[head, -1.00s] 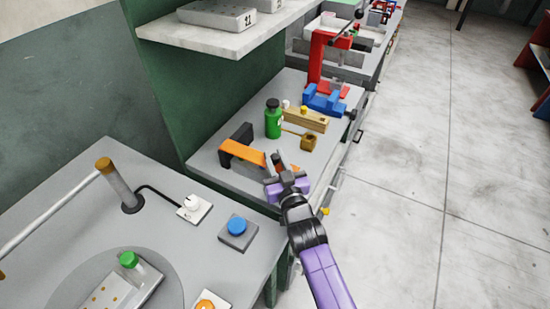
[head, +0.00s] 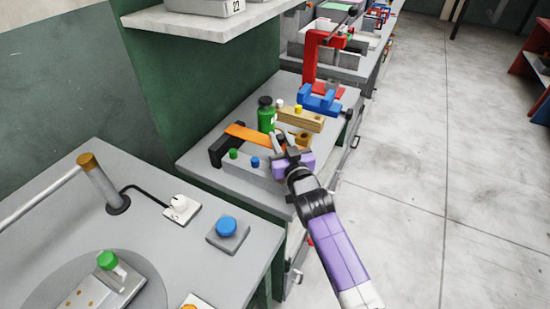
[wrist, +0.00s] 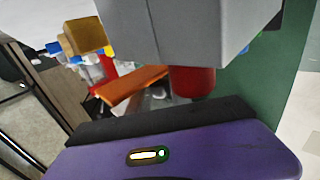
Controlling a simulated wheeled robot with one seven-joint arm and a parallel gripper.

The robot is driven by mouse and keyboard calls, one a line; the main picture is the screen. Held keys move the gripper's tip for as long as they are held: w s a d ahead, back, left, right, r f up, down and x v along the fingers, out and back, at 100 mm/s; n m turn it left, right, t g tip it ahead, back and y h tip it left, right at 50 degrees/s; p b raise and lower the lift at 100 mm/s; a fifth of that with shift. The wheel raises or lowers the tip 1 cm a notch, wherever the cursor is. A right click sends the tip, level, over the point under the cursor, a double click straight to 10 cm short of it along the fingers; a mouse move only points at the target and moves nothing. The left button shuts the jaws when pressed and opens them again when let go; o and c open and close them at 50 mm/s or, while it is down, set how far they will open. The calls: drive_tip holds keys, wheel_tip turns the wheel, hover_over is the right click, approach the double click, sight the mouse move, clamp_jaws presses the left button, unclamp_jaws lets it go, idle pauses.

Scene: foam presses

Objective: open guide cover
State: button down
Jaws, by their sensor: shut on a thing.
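The guide cover is an orange flap (head: 248,134) joined to a black upright (head: 217,151) at its left end. It stands raised above a grey block (head: 260,174) that carries a green knob and a blue knob. My gripper (head: 281,144) is at the flap's right end and is shut on it. The exact grip spot is hidden by the fingers. In the wrist view the orange flap (wrist: 134,88) runs past the jaws, with a red cylinder (wrist: 192,81) beside it.
A green bottle (head: 266,115) and a wooden block (head: 299,118) stand close behind the cover. A blue vise (head: 319,104) and red press (head: 315,60) are farther back. A white shelf (head: 215,18) overhangs the left.

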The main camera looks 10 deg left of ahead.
drive_tip(key=shift+w+d, duration=0.2)
drive_tip(key=shift+w, duration=0.55)
drive_tip(key=c, duration=1.2)
unclamp_jaws()
drive_tip(key=v, duration=0.7)
drive_tip(key=shift+s+d, duration=0.2)
drive_tip(key=shift+s, duration=0.1)
